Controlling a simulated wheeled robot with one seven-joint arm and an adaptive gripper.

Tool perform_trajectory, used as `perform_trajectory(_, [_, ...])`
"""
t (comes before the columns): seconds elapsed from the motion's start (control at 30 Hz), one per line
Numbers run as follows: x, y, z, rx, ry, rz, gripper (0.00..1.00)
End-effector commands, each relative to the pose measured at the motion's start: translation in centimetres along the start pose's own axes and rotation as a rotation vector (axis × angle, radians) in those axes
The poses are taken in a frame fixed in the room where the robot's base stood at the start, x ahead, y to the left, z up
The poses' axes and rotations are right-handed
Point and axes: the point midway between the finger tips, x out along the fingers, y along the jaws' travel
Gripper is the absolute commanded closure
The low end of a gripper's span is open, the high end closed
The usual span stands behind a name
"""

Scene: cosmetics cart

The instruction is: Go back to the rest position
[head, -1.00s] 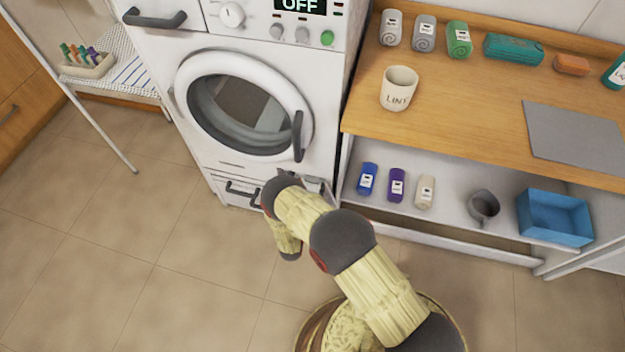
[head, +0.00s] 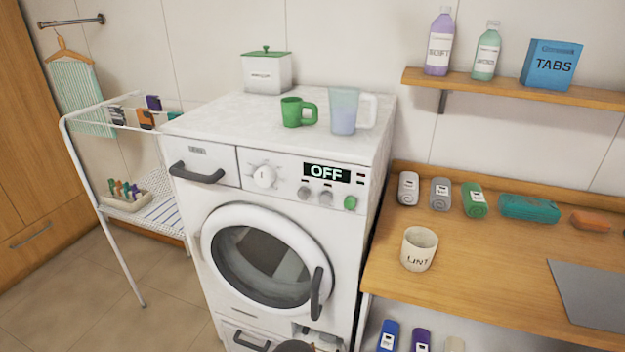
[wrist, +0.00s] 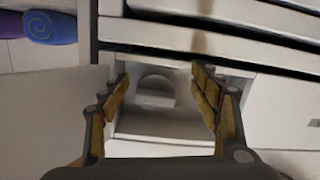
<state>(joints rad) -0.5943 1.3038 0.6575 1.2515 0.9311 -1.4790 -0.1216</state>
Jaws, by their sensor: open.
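My gripper (wrist: 162,95) is open in the wrist view, with its two yellow-padded fingers wide apart and nothing between them. Beyond the fingers is a small open compartment (wrist: 150,125) in a white front, with a rounded pale grey part (wrist: 155,88) inside. In the head view the white washing machine (head: 215,165) stands in the middle, its round door (head: 262,265) shut and its display reading OFF. Only a dark bit of my arm shows at the bottom edge there, below the machine's low front; my gripper is hidden in that view.
A wooden counter (head: 480,270) with a LINT cup (head: 418,250) and several rolled cloths stands right of the machine. A blue roll (wrist: 50,27) shows at the wrist view's upper left. A drying rack (head: 103,235) stands left; open tiled floor (head: 95,320) lies in front.

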Motion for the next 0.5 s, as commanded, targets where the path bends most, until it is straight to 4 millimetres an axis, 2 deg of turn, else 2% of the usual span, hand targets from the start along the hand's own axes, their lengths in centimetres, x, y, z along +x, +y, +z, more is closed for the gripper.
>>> perform_trajectory(0.13, [-1.6, -0.8, 6.4, -0.026, -0.228, -0.076, 0.37])
perform_trajectory(0.2, [-3.6, -1.0, 10.2, -0.052, -0.375, -0.124, 0.37])
perform_trajectory(0.3, [-6.5, -2.3, 12.9, -0.075, -0.578, -0.198, 0.37])
perform_trajectory(0.4, [-9.1, -3.8, 12.6, -0.089, -0.760, -0.268, 0.37])
perform_trajectory(0.47, [-10.7, -4.5, 11.2, -0.096, -0.861, -0.309, 0.37])
perform_trajectory(0.5, [-11.7, -4.8, 10.0, -0.101, -0.926, -0.335, 0.37])
